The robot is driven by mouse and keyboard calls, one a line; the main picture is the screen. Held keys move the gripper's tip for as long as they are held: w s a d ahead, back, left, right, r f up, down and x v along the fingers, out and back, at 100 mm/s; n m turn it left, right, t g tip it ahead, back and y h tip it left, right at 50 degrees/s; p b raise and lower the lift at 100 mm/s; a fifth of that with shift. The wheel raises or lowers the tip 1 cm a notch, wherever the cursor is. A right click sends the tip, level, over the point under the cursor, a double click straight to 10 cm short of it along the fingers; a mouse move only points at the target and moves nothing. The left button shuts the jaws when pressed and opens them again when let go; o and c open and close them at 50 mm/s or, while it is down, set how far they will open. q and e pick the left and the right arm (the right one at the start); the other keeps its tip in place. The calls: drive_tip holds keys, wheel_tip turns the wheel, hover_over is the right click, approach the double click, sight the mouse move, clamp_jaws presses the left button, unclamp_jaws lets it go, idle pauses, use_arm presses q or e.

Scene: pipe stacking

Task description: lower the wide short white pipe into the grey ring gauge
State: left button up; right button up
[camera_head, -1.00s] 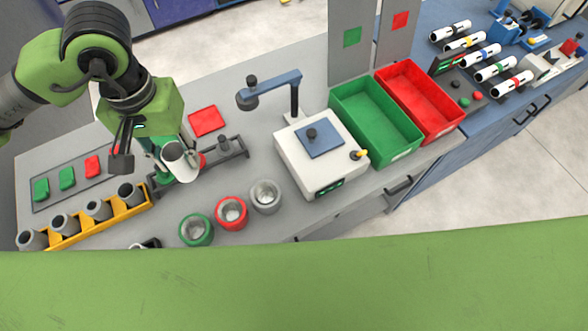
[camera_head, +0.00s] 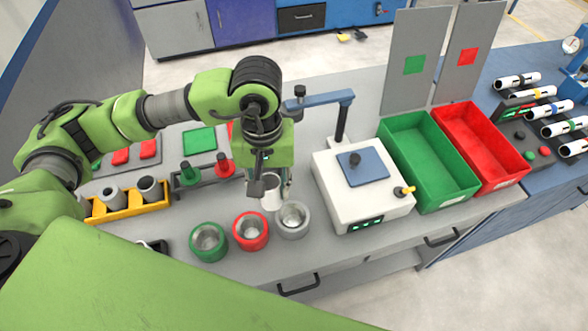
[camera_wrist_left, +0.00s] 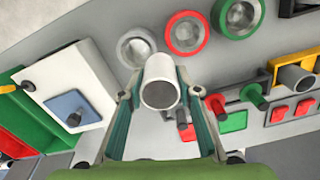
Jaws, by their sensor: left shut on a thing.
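My left gripper (camera_head: 269,190) is shut on the wide short white pipe (camera_head: 271,193), which hangs upright or nearly so above the bench. In the left wrist view the white pipe (camera_wrist_left: 160,82) sits between the two fingers, its open end facing the camera. The grey ring gauge (camera_head: 293,219) stands on the bench just in front and to the right of the pipe. In the wrist view the grey ring (camera_wrist_left: 136,46) lies just beyond the pipe, apart from it. The pipe is outside the ring. My right gripper is not in view.
A red ring (camera_head: 251,231) and a green ring (camera_head: 208,241) stand left of the grey one. A white box device (camera_head: 362,184) is close on the right. Green (camera_head: 430,160) and red (camera_head: 482,143) bins stand farther right. A yellow rack (camera_head: 130,203) holds grey pipes at left.

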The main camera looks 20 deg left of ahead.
use_arm(q)
drive_tip(key=d+r+n+p, duration=0.2)
drive_tip(key=d+n+p, duration=0.3)
drive_tip(key=p, duration=0.3)
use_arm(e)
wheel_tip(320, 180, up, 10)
use_arm(q)
wheel_tip(320, 180, down, 7)
drive_tip(key=b, duration=0.5)
drive_tip(key=shift+w+a+f, duration=0.2)
drive_tip(key=shift+w, duration=0.05)
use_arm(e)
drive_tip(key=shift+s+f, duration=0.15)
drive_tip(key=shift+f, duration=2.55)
use_arm(q)
drive_tip(key=shift+f+b, duration=0.6)
drive_tip(key=shift+b, duration=0.3)
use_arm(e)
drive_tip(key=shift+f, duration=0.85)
use_arm(q)
drive_tip(key=o, duration=1.1)
drive_tip(key=shift+o, duration=0.2)
drive_tip(key=shift+r, duration=0.1)
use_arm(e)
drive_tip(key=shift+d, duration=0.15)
